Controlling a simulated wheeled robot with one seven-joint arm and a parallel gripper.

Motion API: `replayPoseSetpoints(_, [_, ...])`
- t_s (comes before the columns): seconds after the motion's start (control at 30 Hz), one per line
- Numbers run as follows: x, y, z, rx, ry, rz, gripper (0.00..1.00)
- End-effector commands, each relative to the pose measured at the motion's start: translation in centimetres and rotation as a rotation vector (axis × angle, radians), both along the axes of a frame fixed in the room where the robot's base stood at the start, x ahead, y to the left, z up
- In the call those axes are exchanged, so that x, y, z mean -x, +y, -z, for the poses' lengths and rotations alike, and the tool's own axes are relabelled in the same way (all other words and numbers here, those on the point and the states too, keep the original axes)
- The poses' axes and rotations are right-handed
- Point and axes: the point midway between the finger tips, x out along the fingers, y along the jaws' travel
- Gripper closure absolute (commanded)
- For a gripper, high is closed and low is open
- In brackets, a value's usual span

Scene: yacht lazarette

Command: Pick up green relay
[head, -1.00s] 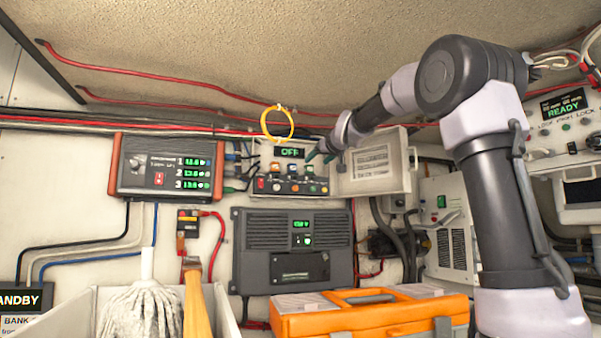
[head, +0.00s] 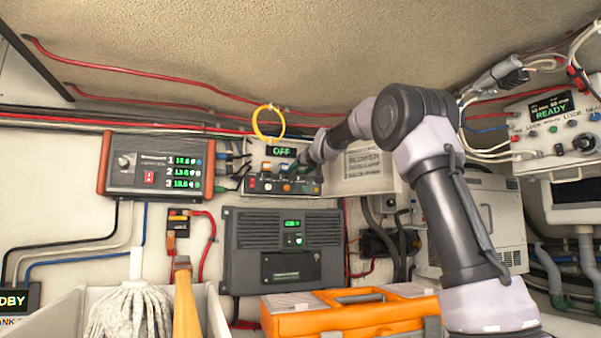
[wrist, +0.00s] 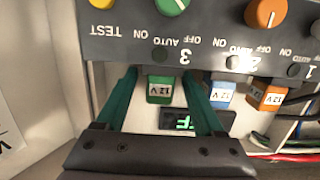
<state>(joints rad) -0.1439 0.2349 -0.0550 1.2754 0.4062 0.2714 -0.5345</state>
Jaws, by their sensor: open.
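The green relay (wrist: 160,89), marked 12 V, sits in the panel in the wrist view, which shows the panel upside down. My gripper (wrist: 160,76) is open, with one green finger on each side of the relay. Small gaps show, and the fingers do not look closed on it. In the head view my gripper (head: 302,168) is at the right part of the relay panel (head: 283,187) and hides the green relay. A blue relay (wrist: 222,91) is close beside the right finger, and an orange relay (wrist: 265,97) lies beyond it.
Green, orange and yellow knobs line the panel, with the green knob (wrist: 171,5) just past the relay. An OFF display (head: 282,152) is above the relays. An open panel door (head: 367,168) stands to the right. A yellow ring (head: 268,122) hangs above.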

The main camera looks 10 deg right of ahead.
Motion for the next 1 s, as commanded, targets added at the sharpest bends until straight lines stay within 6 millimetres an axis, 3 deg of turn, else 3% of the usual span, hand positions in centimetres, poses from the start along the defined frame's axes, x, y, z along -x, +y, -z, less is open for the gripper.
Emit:
replayPoseSetpoints(0.03, [0.0,0.0,0.0,0.000,0.000,0.000,0.42])
replayPoseSetpoints(0.1, [0.0,0.0,0.0,0.000,0.000,0.000,0.68])
replayPoseSetpoints(0.2, [0.0,0.0,0.0,0.000,0.001,0.000,1.00])
replayPoseSetpoints(0.57, [0.0,0.0,-0.2,0.000,-0.001,0.000,1.00])
replayPoseSetpoints(0.93, [0.0,0.0,-3.6,-0.001,-0.002,-0.001,1.00])
replayPoseSetpoints(1.0, [0.8,-0.2,-3.6,-0.001,0.000,0.000,1.00])
